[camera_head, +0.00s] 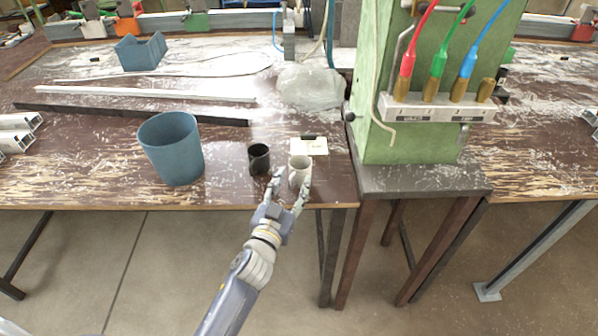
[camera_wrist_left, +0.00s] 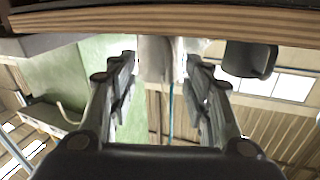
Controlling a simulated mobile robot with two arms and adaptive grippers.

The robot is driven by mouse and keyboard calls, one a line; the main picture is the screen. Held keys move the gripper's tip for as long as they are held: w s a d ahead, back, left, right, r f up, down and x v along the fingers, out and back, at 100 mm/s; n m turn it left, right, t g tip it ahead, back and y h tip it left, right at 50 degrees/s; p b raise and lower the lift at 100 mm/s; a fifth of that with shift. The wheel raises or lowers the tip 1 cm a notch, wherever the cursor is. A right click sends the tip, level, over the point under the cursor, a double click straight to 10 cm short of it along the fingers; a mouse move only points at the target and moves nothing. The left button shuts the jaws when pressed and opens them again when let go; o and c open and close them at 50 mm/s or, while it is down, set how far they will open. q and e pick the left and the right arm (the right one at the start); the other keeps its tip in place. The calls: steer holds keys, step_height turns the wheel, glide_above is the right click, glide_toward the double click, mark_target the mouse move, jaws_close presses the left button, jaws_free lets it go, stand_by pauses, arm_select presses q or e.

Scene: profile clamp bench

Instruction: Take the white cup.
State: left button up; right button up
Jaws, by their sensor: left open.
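The white cup (camera_head: 299,172) stands upright near the front edge of the table. In the left wrist view the white cup (camera_wrist_left: 156,58) shows between the two fingertips, and part of it is cut off by the table edge. My left gripper (camera_head: 289,184) is open at the cup, with its fingers spread to either side. It also shows open in the left wrist view (camera_wrist_left: 161,66). I cannot tell whether a finger touches the cup. My right gripper is not in view.
A black cup (camera_head: 259,159) stands close left of the white cup; it also shows in the left wrist view (camera_wrist_left: 249,60). A blue bin (camera_head: 171,150) stands further left. A green machine column (camera_head: 400,145) rises at the right.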

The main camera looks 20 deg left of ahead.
arm_select(q)
steer(key=shift+w+d, duration=0.1)
steer(key=shift+w, duration=0.55)
jaws_close()
